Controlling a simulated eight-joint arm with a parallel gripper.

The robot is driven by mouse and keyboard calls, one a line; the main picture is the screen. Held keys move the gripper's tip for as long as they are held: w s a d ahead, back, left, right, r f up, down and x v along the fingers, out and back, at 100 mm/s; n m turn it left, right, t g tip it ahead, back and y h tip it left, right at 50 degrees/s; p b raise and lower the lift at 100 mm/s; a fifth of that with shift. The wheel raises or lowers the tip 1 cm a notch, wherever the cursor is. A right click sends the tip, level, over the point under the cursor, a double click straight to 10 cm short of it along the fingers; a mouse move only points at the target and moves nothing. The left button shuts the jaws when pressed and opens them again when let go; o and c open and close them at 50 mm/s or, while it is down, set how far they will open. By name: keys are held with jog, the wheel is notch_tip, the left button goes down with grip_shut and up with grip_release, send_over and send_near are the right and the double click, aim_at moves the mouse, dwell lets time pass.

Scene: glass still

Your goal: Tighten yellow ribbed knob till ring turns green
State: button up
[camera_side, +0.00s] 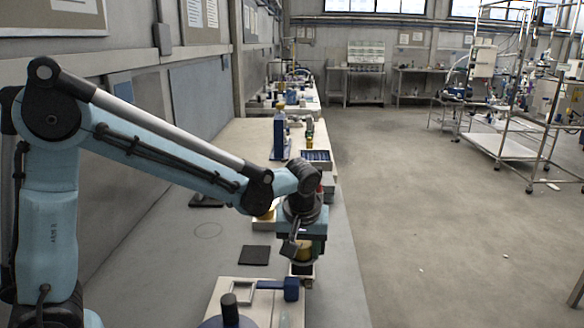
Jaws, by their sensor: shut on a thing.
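A yellow knob (304,253) is at the lower middle of the side view, low over the front part of the bench. My gripper (303,249) points down over it and is shut on it, with the jaws partly covering it. The ribs are too small to make out. A dark part and a pale block (301,269) show just below the knob. I cannot make out the ring or its colour.
A pale board with a blue-handled part (290,289) lies in front of the gripper. A dark flat square (255,255) lies to the left. A yellow-topped pale block (264,219) stands behind my arm. A blue upright device (280,134) stands farther back. The bench's right edge is close to the gripper.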

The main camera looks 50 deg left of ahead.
aim_at(302, 264)
grip_shut()
jog(key=o, duration=0.9)
grip_release()
jog(key=shift+r, duration=0.1)
jog(key=shift+v, duration=3.95)
